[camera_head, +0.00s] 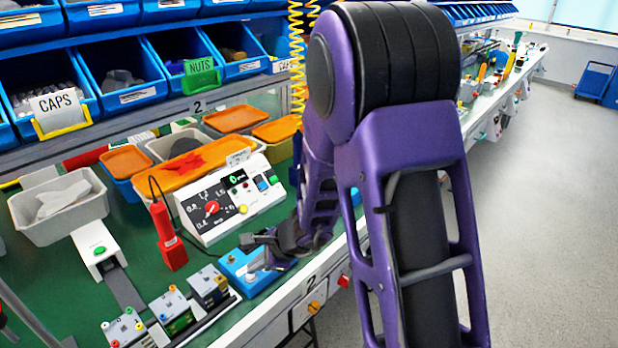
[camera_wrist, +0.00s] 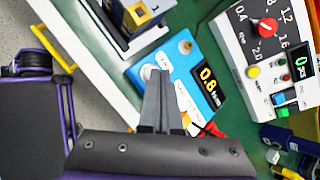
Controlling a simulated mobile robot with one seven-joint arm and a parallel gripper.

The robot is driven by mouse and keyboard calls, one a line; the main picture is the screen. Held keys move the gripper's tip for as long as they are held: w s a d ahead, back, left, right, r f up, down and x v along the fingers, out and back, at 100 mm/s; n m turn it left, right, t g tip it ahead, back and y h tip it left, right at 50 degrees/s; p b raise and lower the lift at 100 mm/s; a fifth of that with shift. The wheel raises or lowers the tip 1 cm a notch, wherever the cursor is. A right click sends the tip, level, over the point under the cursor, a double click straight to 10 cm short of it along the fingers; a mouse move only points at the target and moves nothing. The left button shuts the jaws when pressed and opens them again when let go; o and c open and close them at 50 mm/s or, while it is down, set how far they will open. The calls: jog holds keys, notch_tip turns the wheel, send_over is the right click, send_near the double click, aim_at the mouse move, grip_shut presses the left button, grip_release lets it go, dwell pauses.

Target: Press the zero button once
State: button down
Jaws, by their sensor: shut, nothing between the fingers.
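A blue box (camera_wrist: 175,58) with a lit display reading 0.8 (camera_wrist: 208,84) lies under my gripper in the wrist view. It has a pale round knob or button (camera_wrist: 184,46) on top, and another pale round part (camera_wrist: 148,71) partly hidden behind my fingertips. No zero label is readable. My gripper (camera_wrist: 157,74) is shut and empty, its tips over the box's edge by that second part; I cannot tell whether they touch. In the head view the blue box (camera_head: 234,268) sits at the bench's front edge, with my gripper (camera_head: 250,243) over it.
A white control panel (camera_wrist: 245,40) with a red rotary knob (camera_wrist: 265,29), yellow button (camera_wrist: 252,72) and small coloured buttons stands beside the box. A red handheld tool (camera_head: 168,237) stands left of it. Grey modules (camera_head: 208,285) are in front. Blue bins line the shelf behind.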

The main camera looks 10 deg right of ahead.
notch_tip(320, 180, up, 10)
jog(key=s+t, duration=0.1)
jog(key=t, duration=0.1)
jog(key=shift+n+y, duration=0.3)
jog(key=shift+y, duration=0.1)
jog(key=f+b, duration=0.2)
jog(key=f, duration=0.1)
jog(key=f+b, duration=0.2)
jog(key=f, duration=0.1)
jog(key=f+b, duration=0.2)
jog(key=f, duration=0.1)
jog(key=shift+w+a+f+b, duration=0.15)
jog(key=shift+w+a+b, duration=0.1)
jog(key=shift+w+b, duration=0.15)
jog(key=shift+f, duration=0.15)
dwell(0.9)
jog(key=shift+f, duration=0.4)
jog(key=shift+f, duration=0.45)
dwell(0.5)
jog(key=shift+r, duration=0.1)
jog(key=shift+r+p, duration=0.45)
jog(key=shift+r, duration=0.3)
